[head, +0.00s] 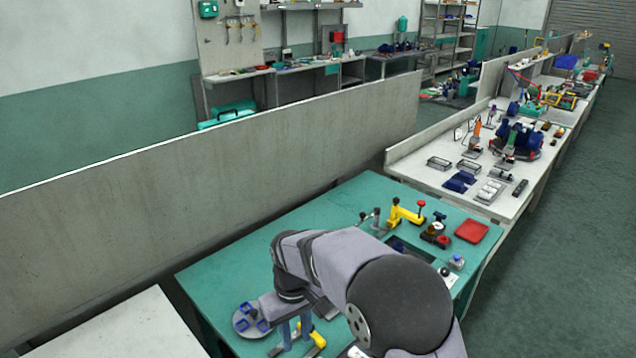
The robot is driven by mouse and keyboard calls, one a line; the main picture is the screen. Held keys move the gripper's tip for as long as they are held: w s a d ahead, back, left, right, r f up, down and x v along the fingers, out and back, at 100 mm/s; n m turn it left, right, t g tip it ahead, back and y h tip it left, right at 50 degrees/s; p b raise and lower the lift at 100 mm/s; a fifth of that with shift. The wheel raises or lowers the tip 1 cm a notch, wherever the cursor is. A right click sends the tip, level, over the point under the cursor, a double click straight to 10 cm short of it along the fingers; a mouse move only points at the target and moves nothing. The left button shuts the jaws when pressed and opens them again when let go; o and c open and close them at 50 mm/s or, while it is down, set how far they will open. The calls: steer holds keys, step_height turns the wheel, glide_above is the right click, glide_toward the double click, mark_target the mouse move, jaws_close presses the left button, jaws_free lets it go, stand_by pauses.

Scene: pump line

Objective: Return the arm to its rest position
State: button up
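My arm reaches over the near part of the green table (235,262), bent, with its wrist pointing down. My gripper (295,334) is at the table's lower left. Its two grey-blue fingers hang down with a gap between them, and I see nothing held. I cannot tell whether the fingertips touch anything. My arm hides much of the table's near right part.
A yellow clamp (404,213), a red tray (472,230) and small parts stand at the table's far end. A dark rectangular opening (425,256) is partly behind my arm. A grey partition (220,175) runs along the left. The table's left middle is clear.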

steer(key=s+d+m, duration=0.6)
steer(key=s+d, duration=1.1)
steer(key=d, duration=0.2)
steer(key=shift+s+d+m, duration=0.25)
steer(key=shift+d+m, duration=0.05)
steer(key=shift+d, duration=0.1)
